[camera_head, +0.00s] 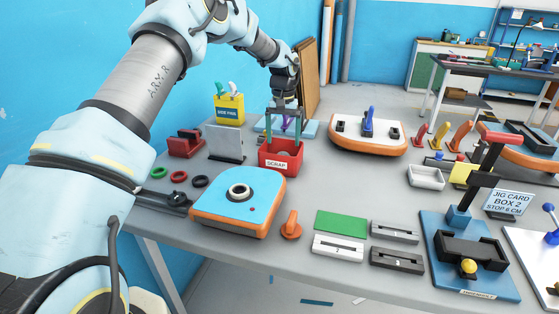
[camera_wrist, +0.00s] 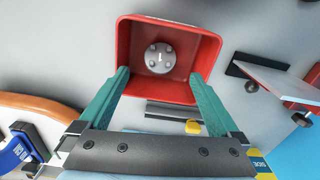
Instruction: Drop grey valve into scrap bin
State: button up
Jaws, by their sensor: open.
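The red scrap bin (camera_head: 272,162), with a label reading SCRAP, stands on the table in the head view. It also shows in the wrist view (camera_wrist: 207,52). A round grey valve (camera_wrist: 159,58) with several small knobs lies inside the bin in the wrist view; the bin wall hides it in the head view. My gripper (camera_head: 284,120) is above the bin, fingers pointing down. In the wrist view its teal fingers (camera_wrist: 159,76) are spread wide and empty, one at each side of the bin opening, apart from the valve.
A yellow bin (camera_head: 229,108) and a grey upright plate (camera_head: 225,144) stand left of the scrap bin. A blue and orange board (camera_head: 225,205) with a ring lies in front. A white and orange board (camera_head: 351,140) lies to the right. Grey table is bare between them.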

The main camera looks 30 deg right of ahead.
jog(key=shift+r, duration=0.1)
notch_tip(320, 180, up, 11)
jog(key=b, duration=0.2)
jog(key=shift+f+b, duration=0.2)
jog(key=shift+b, duration=0.15)
jog(key=s+a+f+n, duration=0.1)
jog(key=s+a+n, duration=0.1)
jog(key=a, duration=1.2)
jog(key=s+a+f+n, duration=0.1)
jog(key=s+a+f, duration=0.1)
jog(key=a, duration=1.2)
jog(key=s+a+f+n+t, duration=0.1)
jog(key=s+a+f+n, duration=0.2)
jog(key=s+a, duration=1.1)
jog(key=shift+s+a+f+t, duration=0.35)
jog(key=shift+a+f, duration=0.2)
jog(key=shift+a, duration=0.45)
